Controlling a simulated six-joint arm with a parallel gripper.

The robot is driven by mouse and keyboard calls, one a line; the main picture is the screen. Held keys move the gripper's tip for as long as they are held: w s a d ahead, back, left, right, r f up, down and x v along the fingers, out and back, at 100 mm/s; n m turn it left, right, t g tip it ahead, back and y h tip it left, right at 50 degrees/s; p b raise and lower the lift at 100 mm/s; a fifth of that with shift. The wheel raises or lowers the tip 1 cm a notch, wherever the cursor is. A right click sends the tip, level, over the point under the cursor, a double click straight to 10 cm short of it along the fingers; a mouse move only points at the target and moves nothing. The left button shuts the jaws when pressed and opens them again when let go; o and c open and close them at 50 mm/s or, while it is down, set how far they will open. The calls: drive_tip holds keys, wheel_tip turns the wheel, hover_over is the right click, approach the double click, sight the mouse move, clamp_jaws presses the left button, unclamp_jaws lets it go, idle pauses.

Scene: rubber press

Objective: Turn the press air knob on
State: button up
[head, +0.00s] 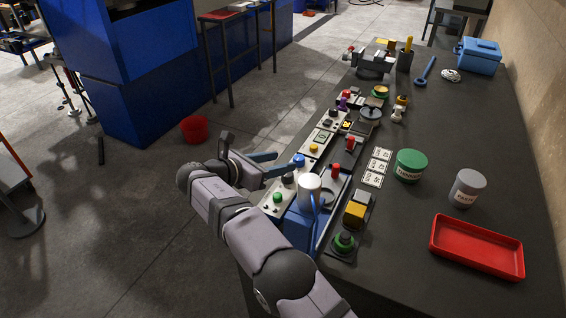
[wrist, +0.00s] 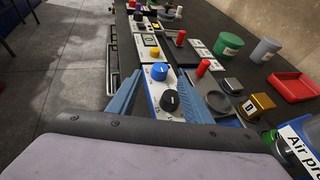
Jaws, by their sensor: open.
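A light control panel carries a blue knob (wrist: 160,72) and a black knob (wrist: 170,101), each with a white pointer line. I cannot read which one is labelled as the press air knob. In the wrist view my gripper (wrist: 158,88) is open, with one blue finger on each side of the panel and both knobs in the gap between them. No contact with a knob shows. In the head view my gripper (head: 282,164) reaches the panel from the left, near the blue knob (head: 298,160); the black knob is partly hidden there.
A green button (head: 278,197) and a silver cylinder (head: 310,188) stand close to my gripper. Red-topped posts, a yellow block (head: 355,213), a green tub (head: 410,165), a grey tub (head: 467,188) and a red tray (head: 477,247) are to the right.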

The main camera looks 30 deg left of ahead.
drive_tip(key=shift+r, duration=0.1)
drive_tip(key=w+d+r+m+g+h+p, duration=0.1)
drive_tip(key=w+d+r+m+g+p, duration=0.15)
drive_tip(key=w+d+r+p, duration=0.4)
drive_tip(key=w+d+r+m+g+h+p, duration=0.1)
drive_tip(key=w+d+r+m+g+p, duration=0.2)
drive_tip(key=d+r, duration=0.6)
drive_tip(key=s+a+f+m+g+y, duration=0.1)
drive_tip(key=a+f+m+y, duration=0.1)
drive_tip(key=m, duration=0.5)
drive_tip(key=s+a+f+m+g+y+p, duration=0.1)
drive_tip(key=s+a+f+m+y, duration=0.1)
drive_tip(key=a+f+m, duration=0.3)
drive_tip(key=s+a+f+m+g+y, duration=0.1)
drive_tip(key=s+a+f+m+y, duration=0.1)
drive_tip(key=m, duration=0.8)
drive_tip(key=shift+s+a+f+y, duration=0.1)
drive_tip(key=shift+a+f+y, duration=0.3)
drive_tip(key=shift+a+y, duration=0.15)
drive_tip(key=shift+a+f+y, duration=0.4)
drive_tip(key=shift+a+y, duration=0.05)
drive_tip(key=shift+a, duration=0.2)
drive_tip(key=shift+f, duration=0.1)
